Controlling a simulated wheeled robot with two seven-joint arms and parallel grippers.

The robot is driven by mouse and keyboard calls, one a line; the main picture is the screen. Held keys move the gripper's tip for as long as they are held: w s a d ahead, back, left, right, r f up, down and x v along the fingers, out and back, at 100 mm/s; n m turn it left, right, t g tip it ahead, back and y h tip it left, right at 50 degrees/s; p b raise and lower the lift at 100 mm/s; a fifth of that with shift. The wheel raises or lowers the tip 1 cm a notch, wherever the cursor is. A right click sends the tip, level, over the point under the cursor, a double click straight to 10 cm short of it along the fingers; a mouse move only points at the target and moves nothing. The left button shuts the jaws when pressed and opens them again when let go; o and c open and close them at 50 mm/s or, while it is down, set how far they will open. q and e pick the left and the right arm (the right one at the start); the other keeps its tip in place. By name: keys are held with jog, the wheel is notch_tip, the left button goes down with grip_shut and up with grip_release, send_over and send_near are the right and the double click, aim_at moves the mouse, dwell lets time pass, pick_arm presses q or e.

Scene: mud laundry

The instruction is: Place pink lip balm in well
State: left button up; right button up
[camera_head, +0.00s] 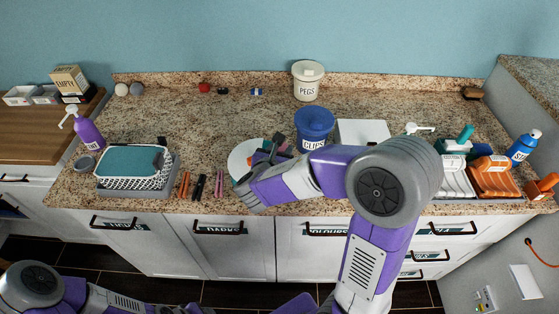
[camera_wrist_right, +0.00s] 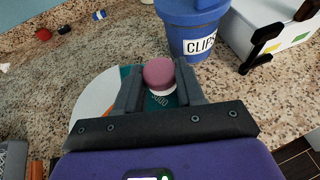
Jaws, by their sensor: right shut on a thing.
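The pink lip balm (camera_wrist_right: 159,74), a pink round cap with a white rim below, is between the fingers of my right gripper (camera_wrist_right: 160,88) in the wrist view. The gripper is shut on it. In the head view my right gripper (camera_head: 273,150) is over a round white plate (camera_head: 239,159), just left of the blue CLIPS tub (camera_head: 314,128). The white plate (camera_wrist_right: 97,98) and a teal lettered surface show below the fingers in the wrist view. I cannot make out a well; the gripper hides part of this area. My left gripper is out of view.
A white box (camera_head: 362,131) stands right of the tub. A teal-topped basket (camera_head: 133,166) and a purple pump bottle (camera_head: 86,130) are at left. Coloured sticks (camera_head: 201,187) lie near the front edge. An orange tray (camera_head: 492,178) is at right. The left-middle counter is mostly clear.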

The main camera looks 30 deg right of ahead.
notch_tip(320, 180, down, 4)
jog(key=shift+r+b, duration=0.25)
jog(key=shift+b, duration=0.4)
